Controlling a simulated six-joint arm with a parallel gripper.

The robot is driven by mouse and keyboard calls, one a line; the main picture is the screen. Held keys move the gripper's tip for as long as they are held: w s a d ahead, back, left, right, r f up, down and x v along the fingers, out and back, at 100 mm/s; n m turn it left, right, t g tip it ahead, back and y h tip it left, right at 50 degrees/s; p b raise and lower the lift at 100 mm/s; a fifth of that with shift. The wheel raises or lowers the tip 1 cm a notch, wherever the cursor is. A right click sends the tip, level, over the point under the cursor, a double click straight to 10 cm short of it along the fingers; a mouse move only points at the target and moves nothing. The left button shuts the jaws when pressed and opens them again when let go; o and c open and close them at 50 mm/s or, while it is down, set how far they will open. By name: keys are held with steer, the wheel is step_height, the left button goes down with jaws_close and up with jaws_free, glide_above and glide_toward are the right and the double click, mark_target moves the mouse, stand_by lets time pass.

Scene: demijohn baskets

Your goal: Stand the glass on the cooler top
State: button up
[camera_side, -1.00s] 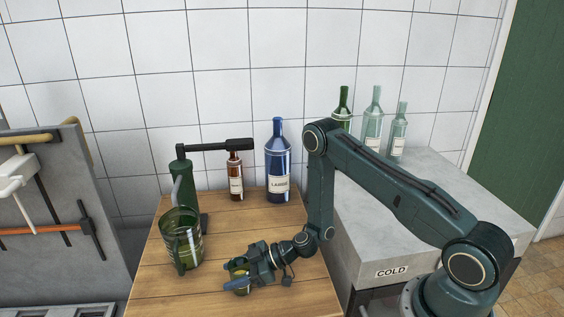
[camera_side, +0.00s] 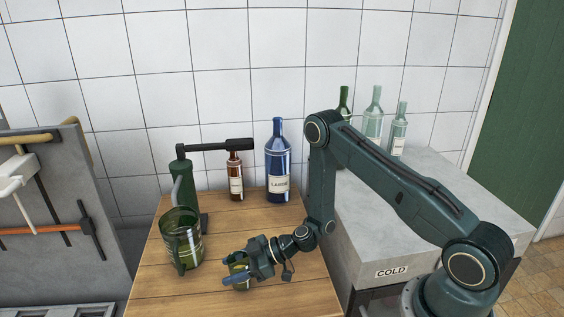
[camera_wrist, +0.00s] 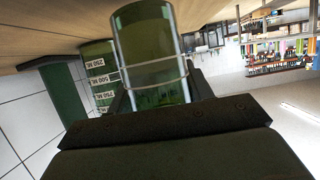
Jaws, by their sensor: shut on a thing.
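The glass (camera_side: 240,263) is small, clear green, at the front of the wooden table. My gripper (camera_side: 237,274) is shut on it, one finger on each side. In the wrist view the glass (camera_wrist: 150,45) fills the space between the fingers, with a thin pale band around it. I cannot tell if its base touches the table. The cooler top (camera_side: 365,205) is a grey slab to the right of the table, above a "COLD" label (camera_side: 391,272). My arm crosses in front of part of it.
A green measuring jug (camera_side: 182,240) stands left of my gripper. Behind are a dark green tap-like device (camera_side: 187,185), a brown bottle (camera_side: 235,177) and a blue bottle (camera_side: 278,165). Several bottles, one pale (camera_side: 398,130), stand at the cooler's back. Its front looks bare.

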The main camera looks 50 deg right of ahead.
step_height(320, 180, up, 18)
stand_by(1.6)
stand_by(0.4)
stand_by(0.6)
